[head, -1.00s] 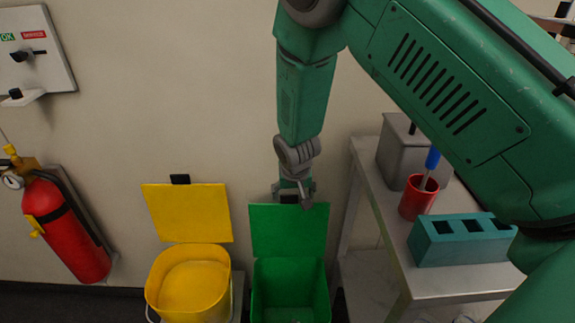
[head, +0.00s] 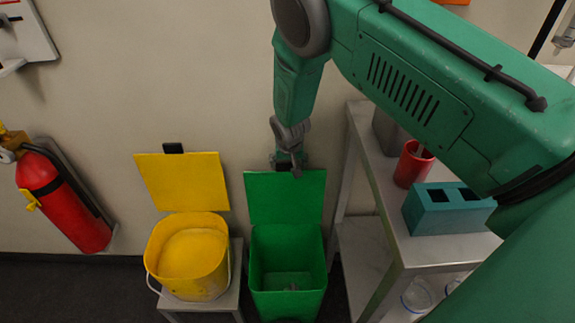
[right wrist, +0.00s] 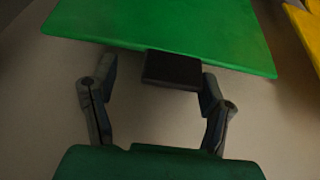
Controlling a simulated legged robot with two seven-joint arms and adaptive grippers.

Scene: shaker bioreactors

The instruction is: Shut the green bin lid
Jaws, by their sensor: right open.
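The green bin (head: 288,270) stands on the floor in the middle of the head view, and its inside is visible. Its green lid (head: 285,200) stands up against the wall side, open. My right gripper (head: 290,168) is at the lid's top edge. In the right wrist view the lid (right wrist: 165,30) lies ahead, and its black tab (right wrist: 173,70) sits between the two open fingers of my gripper (right wrist: 160,100). Whether the fingers touch the tab cannot be told. My left gripper is not in view.
A yellow bin (head: 188,258) with its yellow lid (head: 183,182) up stands left on a low stand. A metal table (head: 385,190) on the right holds a red cup (head: 412,165) and a teal block (head: 447,209). A red fire extinguisher (head: 65,205) hangs on the wall at left.

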